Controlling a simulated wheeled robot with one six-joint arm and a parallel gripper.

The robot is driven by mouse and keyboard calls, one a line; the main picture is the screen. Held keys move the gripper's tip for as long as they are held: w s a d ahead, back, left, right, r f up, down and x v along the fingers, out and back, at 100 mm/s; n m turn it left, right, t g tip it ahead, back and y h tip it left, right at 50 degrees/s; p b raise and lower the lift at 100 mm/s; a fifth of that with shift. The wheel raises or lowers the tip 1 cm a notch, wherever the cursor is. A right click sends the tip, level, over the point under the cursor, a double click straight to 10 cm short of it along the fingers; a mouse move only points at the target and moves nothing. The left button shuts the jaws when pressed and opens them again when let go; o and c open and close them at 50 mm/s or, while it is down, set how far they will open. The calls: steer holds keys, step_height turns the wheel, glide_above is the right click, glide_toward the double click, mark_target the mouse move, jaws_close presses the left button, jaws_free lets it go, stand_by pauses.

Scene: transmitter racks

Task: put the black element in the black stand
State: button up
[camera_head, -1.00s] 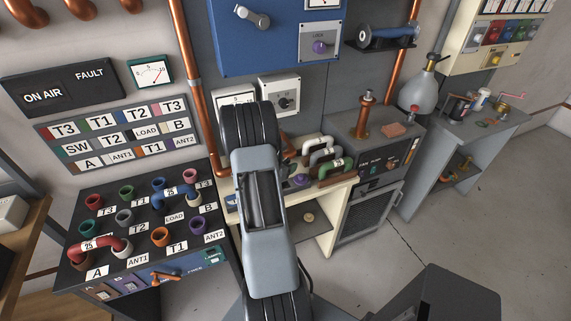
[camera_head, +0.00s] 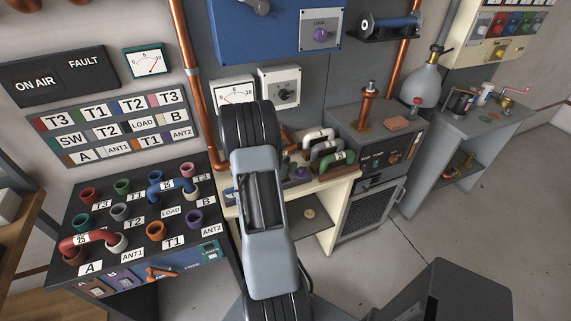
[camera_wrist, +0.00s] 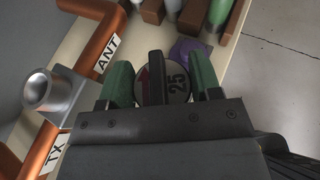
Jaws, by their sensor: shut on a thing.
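In the wrist view, my gripper (camera_wrist: 163,84) has green fingers on either side of a dark element. The element (camera_wrist: 177,80) has a black raised grip with a red arrow and a round face marked 25. It is gripped between the fingers, above the cream bench top. In the head view my own arm hides the gripper and the element. I cannot pick out the black stand with certainty in either view.
A silver socket (camera_wrist: 48,91) sits left of the gripper, between copper pipes labelled ANT (camera_wrist: 104,40) and TX (camera_wrist: 45,150). A purple piece (camera_wrist: 190,50) and several brown blocks lie beyond. U-shaped links (camera_head: 320,141) stand on the bench. A black patch panel (camera_head: 100,225) is left.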

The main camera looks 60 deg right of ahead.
steer(key=shift+f+b, duration=0.9)
steer(key=shift+f, duration=0.35)
steer(key=shift+b, duration=0.8)
stand_by(1.0)
steer(key=shift+f+b, duration=0.8)
steer(key=shift+b, duration=0.1)
steer(key=shift+r, duration=0.25)
steer(key=shift+r, duration=0.25)
stand_by(0.6)
steer(key=shift+b, duration=0.6)
stand_by(1.5)
steer(key=shift+f+b, duration=0.4)
steer(key=shift+b, duration=0.05)
stand_by(0.4)
